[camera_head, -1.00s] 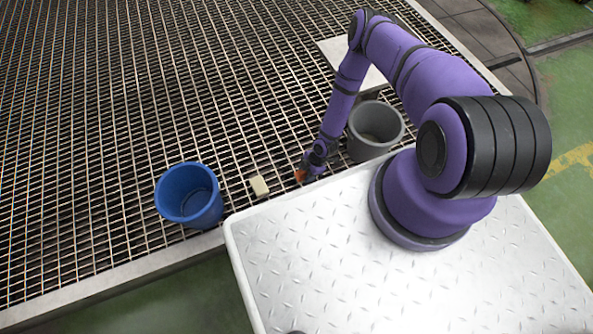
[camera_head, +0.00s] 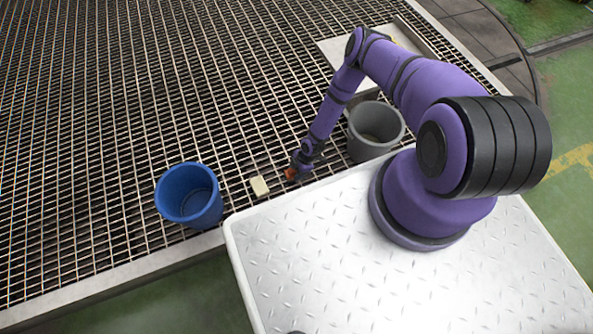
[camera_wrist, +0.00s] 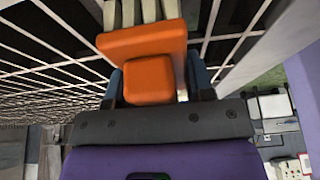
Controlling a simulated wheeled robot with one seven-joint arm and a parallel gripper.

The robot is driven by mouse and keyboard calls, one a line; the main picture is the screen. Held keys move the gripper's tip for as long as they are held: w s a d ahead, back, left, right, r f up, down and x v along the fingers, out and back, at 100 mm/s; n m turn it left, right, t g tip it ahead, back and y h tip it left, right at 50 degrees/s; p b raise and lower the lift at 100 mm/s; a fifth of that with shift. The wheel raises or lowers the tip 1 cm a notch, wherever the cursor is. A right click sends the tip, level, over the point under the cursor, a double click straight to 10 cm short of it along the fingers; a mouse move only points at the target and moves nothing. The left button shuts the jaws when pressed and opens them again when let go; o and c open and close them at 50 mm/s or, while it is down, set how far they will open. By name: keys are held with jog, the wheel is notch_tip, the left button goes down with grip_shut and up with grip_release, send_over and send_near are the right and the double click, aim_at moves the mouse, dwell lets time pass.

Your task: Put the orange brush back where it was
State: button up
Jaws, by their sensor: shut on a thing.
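The orange brush (camera_head: 291,174) is in my gripper (camera_head: 297,168), low over the metal grating between the cream block and the grey bucket. In the wrist view the brush (camera_wrist: 148,50) shows its orange back and pale bristles. My gripper (camera_wrist: 157,82) is shut on it, with a finger at each side. I cannot tell whether the brush touches the grating.
A cream block (camera_head: 260,186) lies just left of the brush. A blue bucket (camera_head: 189,212) stands further left, a grey bucket (camera_head: 358,150) to the right. A pale tray (camera_head: 424,42) lies behind my arm. The grating (camera_head: 130,90) beyond is clear.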

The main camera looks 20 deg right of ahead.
jog(key=shift+f, duration=0.15)
jog(key=o, duration=0.8)
jog(key=shift+o, duration=0.2)
jog(key=v, duration=1.2)
